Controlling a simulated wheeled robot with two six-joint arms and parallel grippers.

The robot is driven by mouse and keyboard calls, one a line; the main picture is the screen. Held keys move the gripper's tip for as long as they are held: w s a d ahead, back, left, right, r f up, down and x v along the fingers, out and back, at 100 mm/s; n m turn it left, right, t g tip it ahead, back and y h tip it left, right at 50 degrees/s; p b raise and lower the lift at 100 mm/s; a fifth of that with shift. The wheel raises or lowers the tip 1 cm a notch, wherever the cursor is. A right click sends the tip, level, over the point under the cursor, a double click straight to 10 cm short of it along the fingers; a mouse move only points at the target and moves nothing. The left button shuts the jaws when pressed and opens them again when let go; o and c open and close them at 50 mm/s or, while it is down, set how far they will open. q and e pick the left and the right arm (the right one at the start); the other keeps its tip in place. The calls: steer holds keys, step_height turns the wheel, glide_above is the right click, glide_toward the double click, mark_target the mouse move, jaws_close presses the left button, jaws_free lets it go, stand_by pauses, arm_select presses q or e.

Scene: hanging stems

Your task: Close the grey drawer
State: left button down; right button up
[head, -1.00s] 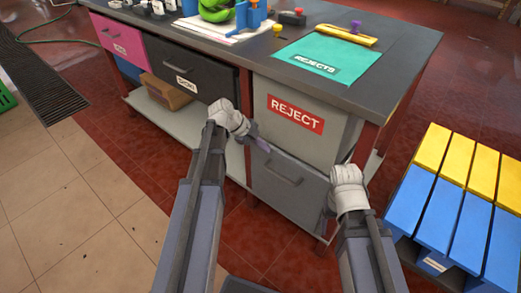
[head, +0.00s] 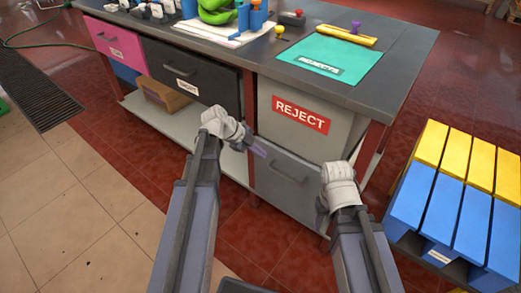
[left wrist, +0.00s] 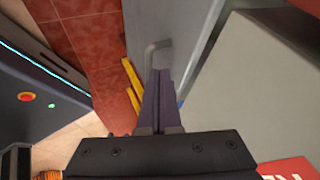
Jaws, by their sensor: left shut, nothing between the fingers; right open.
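The grey drawer (head: 288,190) is at the lower right of the workbench, below a light grey front with a red REJECT label (head: 301,115). It has a bar handle, which also shows in the left wrist view (left wrist: 152,52). I cannot tell how far the drawer stands out. My left gripper (head: 260,152) is shut and empty, its purple fingers pointing at the drawer's upper left area; they also show in the left wrist view (left wrist: 157,100). I cannot tell whether they touch it. My right gripper (head: 338,187) is open in front of the drawer's right side; its fingers are mostly hidden.
A black drawer (head: 200,75) and a pink drawer (head: 112,40) are at the left of the bench. A cardboard box (head: 165,96) lies on the low shelf. A blue and yellow pallet (head: 450,200) stands at the right.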

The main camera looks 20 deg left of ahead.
arm_select(q)
steer(key=p+v, duration=0.6)
steer(key=v, duration=0.2)
steer(key=shift+s+a+r, duration=0.15)
steer(key=shift+r, duration=0.15)
